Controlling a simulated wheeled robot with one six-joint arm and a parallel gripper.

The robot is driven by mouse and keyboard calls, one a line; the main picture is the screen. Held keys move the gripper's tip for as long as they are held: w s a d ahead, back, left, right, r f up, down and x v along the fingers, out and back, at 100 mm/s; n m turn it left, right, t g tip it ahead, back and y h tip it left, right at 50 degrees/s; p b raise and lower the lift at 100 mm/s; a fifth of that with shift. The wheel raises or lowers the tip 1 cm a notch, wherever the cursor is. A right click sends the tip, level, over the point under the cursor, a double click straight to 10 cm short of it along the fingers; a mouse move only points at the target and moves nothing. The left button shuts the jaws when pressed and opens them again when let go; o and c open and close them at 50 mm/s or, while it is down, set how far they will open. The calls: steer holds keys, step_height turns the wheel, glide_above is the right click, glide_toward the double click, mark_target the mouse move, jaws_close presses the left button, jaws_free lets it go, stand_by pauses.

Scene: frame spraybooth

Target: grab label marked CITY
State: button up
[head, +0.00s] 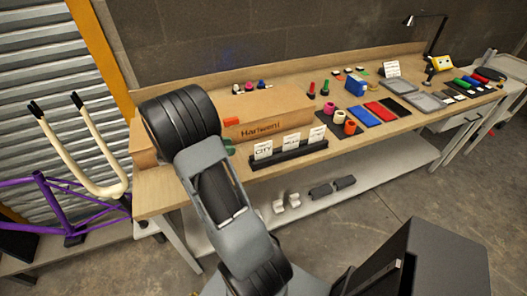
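The label marked CITY (263,149) is a small white card with dark lettering. It stands upright at the left end of a black holder (290,155) near the front edge of the workbench. Two more white cards, a middle one (291,141) and a right one (317,133), stand in the same holder; their lettering is too small to read surely. My arm rises from the bottom of the head view, left of the holder. My gripper's fingers do not show.
A cardboard box (265,113) lettered "Hartwert" stands behind the holder. The wooden workbench (160,192) also carries blue and red mats (380,110), colored rolls, a blue box (355,87) and grey trays (426,101). A purple bicycle frame (50,205) stands at left.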

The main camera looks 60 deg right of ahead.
glide_toward(264, 144)
steer(key=x, duration=0.5)
steer(key=shift+p+x, duration=1.15)
steer(key=shift+x, duration=1.3)
steer(key=shift+c, duration=0.2)
jaws_close()
